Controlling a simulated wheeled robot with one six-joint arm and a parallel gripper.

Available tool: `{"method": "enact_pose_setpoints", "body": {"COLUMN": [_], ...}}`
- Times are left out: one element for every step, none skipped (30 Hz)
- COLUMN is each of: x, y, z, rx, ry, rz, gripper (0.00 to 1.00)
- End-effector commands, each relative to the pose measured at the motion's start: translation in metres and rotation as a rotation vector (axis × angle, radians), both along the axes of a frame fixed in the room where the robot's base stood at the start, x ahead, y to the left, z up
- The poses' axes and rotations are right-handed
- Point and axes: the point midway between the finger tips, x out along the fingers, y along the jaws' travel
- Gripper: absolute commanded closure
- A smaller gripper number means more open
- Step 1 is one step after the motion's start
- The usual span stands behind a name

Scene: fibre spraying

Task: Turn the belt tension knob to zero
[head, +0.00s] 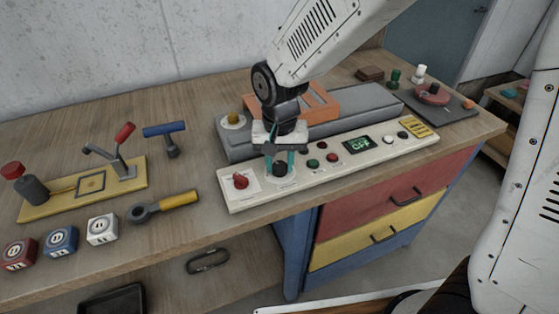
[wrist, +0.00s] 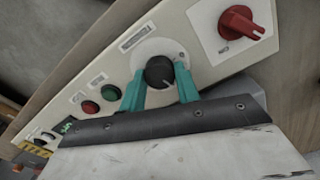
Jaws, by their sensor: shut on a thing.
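A black round knob (wrist: 159,72) with a pale pointer mark sits on a white dial plate on the cream control panel (wrist: 197,67). In the head view the same knob (head: 280,169) is below my gripper (head: 280,162). My gripper's two teal fingers (wrist: 161,85) are shut on the knob, one on each side. A red rotary switch (wrist: 240,22) stands beside it on its own white plate; it also shows in the head view (head: 240,180).
The panel also carries red and green buttons and a small display (head: 359,144) reading OFF. A grey machine bed (head: 350,112) lies behind it. A yellow-handled wrench (head: 165,206) and several small cubes lie on the bench to the left.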

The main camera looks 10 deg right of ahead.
Motion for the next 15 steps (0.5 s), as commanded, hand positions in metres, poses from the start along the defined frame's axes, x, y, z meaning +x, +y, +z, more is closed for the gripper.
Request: {"method": "enact_pose_setpoints", "body": {"x": [0.0001,0.0001,0.0001,0.0001,0.0001,0.0002,0.0002,0.0002,0.0002,0.0002,0.0002,0.0002,0.0002,0.0002,0.0002], "y": [0.0003,0.0003,0.0004,0.0004,0.0004,0.0005,0.0005,0.0005,0.0006,0.0006,0.0006,0.0006,0.0006,0.0007,0.0007], "z": [0.0004,0.0004,0.0004,0.0004,0.0005,0.0005,0.0005,0.0005,0.0005,0.0005,0.0005,0.0005,0.0005,0.0006,0.0006], "rx": [0.0,0.0,0.0,0.0,0.0,0.0,0.0,0.0,0.0,0.0,0.0,0.0,0.0,0.0,0.0], "ry": [0.0,0.0,0.0,0.0,0.0,0.0,0.0,0.0,0.0,0.0,0.0,0.0,0.0,0.0,-0.001], "rz": [0.043,0.072,0.11,0.139,0.167,0.206,0.234,0.263,0.301,0.33,0.358,0.396,0.425,0.453,0.491], "gripper": [0.91,0.91,0.91,0.91,0.91,0.91,0.91,0.91,0.91,0.91,0.91,0.91,0.91,0.91,0.91]}}
